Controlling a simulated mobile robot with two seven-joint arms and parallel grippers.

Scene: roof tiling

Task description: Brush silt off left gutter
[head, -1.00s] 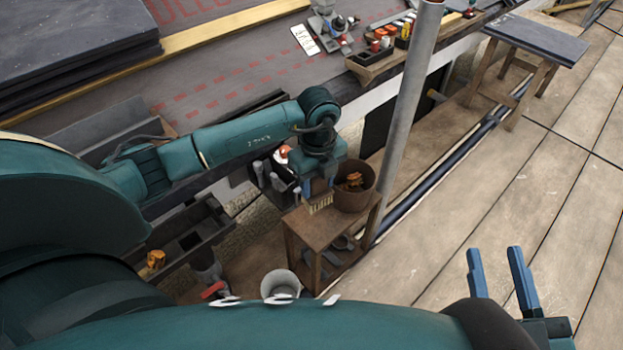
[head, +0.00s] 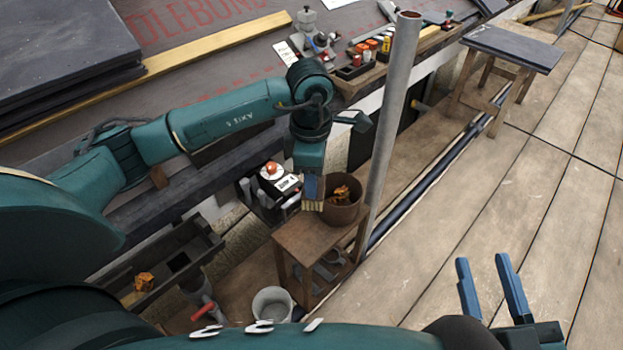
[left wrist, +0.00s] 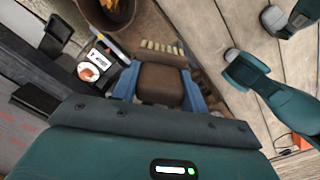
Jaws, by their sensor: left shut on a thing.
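My left gripper (head: 314,186) is shut on a brush (head: 313,205) with pale bristles, close over the small wooden stand beside the brown pot. In the left wrist view the brush's brown block (left wrist: 162,84) sits between the blue fingers, with its bristles (left wrist: 160,46) beyond. The dark left gutter (head: 197,236) lies at lower left in the head view, with an orange-brown clump (head: 144,282) in it; I cannot make out silt clearly. My right gripper (head: 490,287) is open and empty over the planks at lower right.
The wooden stand (head: 290,240) bears the brown pot (head: 345,212), which holds orange-brown scraps. A grey pole (head: 392,110) rises just right of it. A pale bucket (head: 272,305) and a red-handled tool (head: 206,311) are below. Planks at right are largely clear.

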